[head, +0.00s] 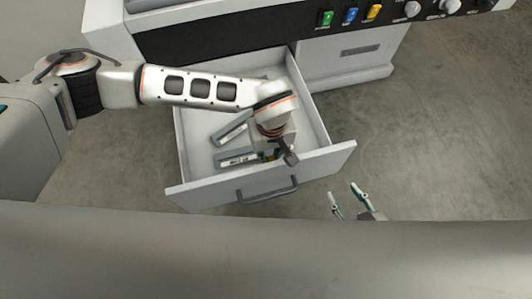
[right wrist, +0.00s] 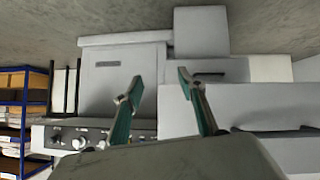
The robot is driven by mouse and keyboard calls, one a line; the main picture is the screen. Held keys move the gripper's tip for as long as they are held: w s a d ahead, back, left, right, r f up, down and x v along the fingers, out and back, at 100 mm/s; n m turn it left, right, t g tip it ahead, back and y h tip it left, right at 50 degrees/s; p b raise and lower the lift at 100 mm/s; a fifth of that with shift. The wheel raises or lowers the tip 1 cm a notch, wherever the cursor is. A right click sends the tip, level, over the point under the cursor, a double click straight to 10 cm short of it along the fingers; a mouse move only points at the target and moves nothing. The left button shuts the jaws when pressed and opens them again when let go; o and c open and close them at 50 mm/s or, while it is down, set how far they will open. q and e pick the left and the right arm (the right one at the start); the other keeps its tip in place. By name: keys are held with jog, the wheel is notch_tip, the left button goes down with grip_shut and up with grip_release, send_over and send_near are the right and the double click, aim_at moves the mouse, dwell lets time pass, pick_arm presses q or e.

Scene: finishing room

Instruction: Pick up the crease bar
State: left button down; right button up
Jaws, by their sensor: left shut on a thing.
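Two grey bar-like things lie in the open drawer (head: 181,150) in the head view. The front one, which I take for the crease bar (head: 236,159), lies near the drawer's front wall, and its right end reaches under my left gripper (head: 274,155). My left gripper is down in the drawer, shut on this bar; its wrist hides much of the grip. The other grey bar (head: 231,127) lies tilted just behind it. My right gripper (head: 349,198) is outside the drawer to the right, open and empty; its spread fingers also show in the right wrist view (right wrist: 158,84).
The drawer front carries a dark handle (head: 267,190). Above the drawer is a black control panel (head: 230,40) with coloured switches and knobs. A blue shelf rack (right wrist: 22,110) stands left in the right wrist view. Floor at right is clear.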

pick_arm(q)
jog(key=shift+r, duration=0.4)
notch_tip(320, 180, up, 6)
jog(key=shift+w+f+p, duration=0.15)
jog(key=shift+f+p, duration=0.1)
jog(key=shift+p, duration=0.45)
notch_tip(320, 180, up, 14)
jog(key=p, duration=0.2)
jog(key=shift+f, duration=0.15)
pick_arm(e)
jog(key=shift+s+d+r, duration=0.3)
jog(key=shift+d+r, duration=0.05)
jog(key=shift+r, duration=0.05)
pick_arm(q)
jog(key=w+a+r+m+p, duration=0.1)
jog(key=a+r+p, duration=0.2)
jog(key=a, duration=0.9)
jog(key=w+a+r+m+p, duration=0.1)
jog(key=a+r+m+p, duration=0.1)
jog(key=a+r, duration=0.6)
jog(key=a+p, duration=0.1)
jog(key=a, duration=0.3)
jog(key=shift+a+m, duration=0.25)
jog(key=shift+m, duration=0.05)
pick_arm(e)
jog(key=shift+m, duration=0.4)
jog(key=r, duration=0.1)
jog(key=a+r, duration=0.1)
jog(key=r, duration=0.2)
jog(key=shift+s+a+r, duration=0.25)
